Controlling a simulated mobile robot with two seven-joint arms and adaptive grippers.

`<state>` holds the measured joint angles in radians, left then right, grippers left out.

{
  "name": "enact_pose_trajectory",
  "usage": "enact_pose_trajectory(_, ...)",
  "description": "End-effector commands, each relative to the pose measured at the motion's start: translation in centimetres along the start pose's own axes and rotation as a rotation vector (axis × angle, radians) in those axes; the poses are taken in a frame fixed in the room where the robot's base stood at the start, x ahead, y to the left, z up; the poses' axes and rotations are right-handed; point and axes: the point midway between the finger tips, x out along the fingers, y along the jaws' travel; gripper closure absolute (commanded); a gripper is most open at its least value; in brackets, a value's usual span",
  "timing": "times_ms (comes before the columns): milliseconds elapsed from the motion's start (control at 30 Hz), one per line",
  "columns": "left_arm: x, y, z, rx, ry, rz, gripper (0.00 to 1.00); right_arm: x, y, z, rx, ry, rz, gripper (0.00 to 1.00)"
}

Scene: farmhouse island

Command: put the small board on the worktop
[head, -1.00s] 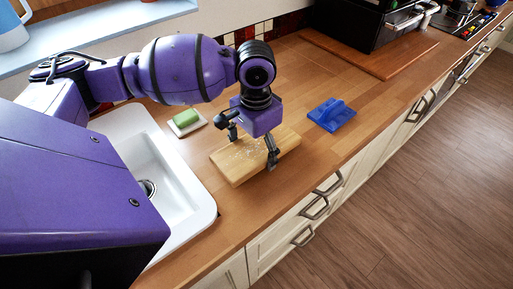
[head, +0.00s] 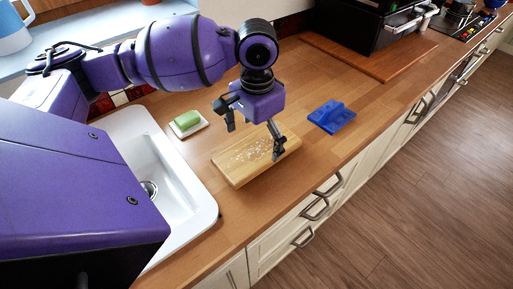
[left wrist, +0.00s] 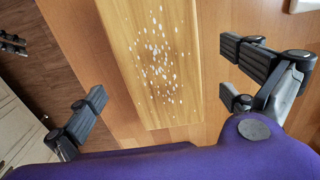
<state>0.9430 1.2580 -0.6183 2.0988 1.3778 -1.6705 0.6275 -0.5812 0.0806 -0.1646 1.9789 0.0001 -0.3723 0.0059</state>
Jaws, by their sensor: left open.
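The small board (head: 243,168) is a pale wooden block with white specks on top. It lies flat on the wooden worktop (head: 345,150), to the right of the sink. My left gripper (head: 252,135) is above the board, open and empty, its fingers spread and pointing down. In the left wrist view the board (left wrist: 155,60) lies between the two fingers (left wrist: 165,85), apart from both.
A white sink (head: 190,205) is to the left of the board. A green soap on a white dish (head: 188,122) sits behind it. A larger brown board (head: 400,62) and a black appliance (head: 365,25) are at the back.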

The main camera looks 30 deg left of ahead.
Motion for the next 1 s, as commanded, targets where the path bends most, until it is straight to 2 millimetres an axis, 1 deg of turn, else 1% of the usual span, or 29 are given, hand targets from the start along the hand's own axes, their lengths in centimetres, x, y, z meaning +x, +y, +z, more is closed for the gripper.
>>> enact_pose_trajectory(33, -1.6, 0.0, -0.1, 0.000, 0.009, -0.003, 0.00, -0.1, -0.1, -0.4, 0.001, 0.005, -0.001, 1.00)
enact_pose_trajectory(200, -4.9, 0.0, -0.1, 0.000, 0.006, -0.002, 0.00, -0.2, -0.4, -0.8, 0.003, 0.006, -0.007, 1.00)
enact_pose_trajectory(300, -6.3, 0.0, -0.1, 0.000, 0.005, -0.001, 0.00, -0.3, -0.6, -0.8, 0.004, 0.004, -0.010, 1.00)
enact_pose_trajectory(400, -7.1, 0.0, 0.0, 0.000, 0.002, 0.000, 0.00, -0.4, -0.7, -0.6, 0.005, 0.002, -0.012, 1.00)
enact_pose_trajectory(533, -7.5, 0.0, 0.0, 0.000, 0.000, 0.001, 0.00, -0.4, -0.6, -0.5, 0.004, -0.002, -0.012, 1.00)
enact_pose_trajectory(1000, -7.5, 0.0, 0.0, 0.000, 0.000, 0.001, 0.00, -0.5, 0.0, -0.2, -0.007, -0.006, -0.006, 1.00)
